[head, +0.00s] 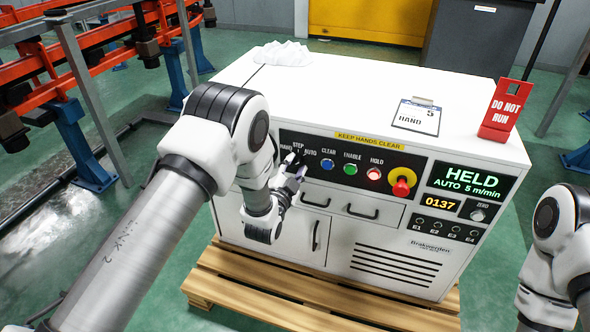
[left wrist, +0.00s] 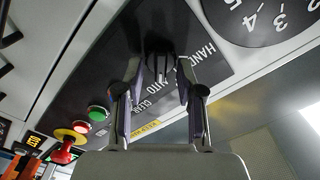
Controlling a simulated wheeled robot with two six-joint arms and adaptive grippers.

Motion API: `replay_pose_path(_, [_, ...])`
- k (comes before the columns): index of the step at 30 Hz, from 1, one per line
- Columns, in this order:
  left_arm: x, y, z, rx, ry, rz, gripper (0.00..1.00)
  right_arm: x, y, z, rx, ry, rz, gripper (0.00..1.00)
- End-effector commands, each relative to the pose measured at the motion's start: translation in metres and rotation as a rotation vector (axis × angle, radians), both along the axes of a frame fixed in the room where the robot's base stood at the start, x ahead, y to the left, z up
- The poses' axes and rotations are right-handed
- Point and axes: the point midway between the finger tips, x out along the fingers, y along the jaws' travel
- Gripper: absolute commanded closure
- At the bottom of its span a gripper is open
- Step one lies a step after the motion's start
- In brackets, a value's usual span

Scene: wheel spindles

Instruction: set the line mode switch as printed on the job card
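The job card (head: 415,117) lies on the white cabinet top and reads HAND, with a 5 above it. The line mode switch (left wrist: 158,45) is a dark knob on the black panel, with HAND, STEP and AUTO printed around it. In the head view my gripper mostly hides the knob. My left gripper (head: 294,172) is at the switch. In the left wrist view its two fingers (left wrist: 160,75) stand apart on either side of the knob, with gaps showing; I cannot make out contact. The display (head: 467,181) reads HELD, AUTO 5 m/min. My right gripper is out of view.
Right of the switch are blue, green and red buttons and a red emergency stop knob (head: 403,182) on yellow. A numbered dial (left wrist: 265,18) sits close to the switch. A red DO NOT RUN sign (head: 505,108) stands on the cabinet. Drawer handles (head: 362,212) protrude below the panel.

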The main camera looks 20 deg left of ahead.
Motion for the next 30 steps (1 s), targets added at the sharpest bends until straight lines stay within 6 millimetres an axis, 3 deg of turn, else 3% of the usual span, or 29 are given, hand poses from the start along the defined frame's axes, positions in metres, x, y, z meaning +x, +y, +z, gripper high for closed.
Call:
replay_pose_path(6, [0.0019, 0.0001, -0.0001, 0.000, 0.001, 0.000, 0.62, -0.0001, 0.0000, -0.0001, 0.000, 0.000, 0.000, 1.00])
replay_pose_path(7, [0.0019, 0.0001, -0.0001, 0.000, 0.001, 0.000, 0.66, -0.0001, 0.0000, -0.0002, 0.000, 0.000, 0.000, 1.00])
replay_pose_path(10, [0.0018, 0.0001, -0.0002, -0.001, 0.001, 0.000, 1.00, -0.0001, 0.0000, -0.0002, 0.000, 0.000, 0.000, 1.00])
replay_pose_path(22, [0.0015, 0.0003, -0.0001, -0.030, 0.003, 0.001, 1.00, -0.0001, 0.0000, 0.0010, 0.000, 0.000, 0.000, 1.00])
replay_pose_path(30, [0.0016, 0.0009, 0.0011, -0.162, 0.008, 0.001, 1.00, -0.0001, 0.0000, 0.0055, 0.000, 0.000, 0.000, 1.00])
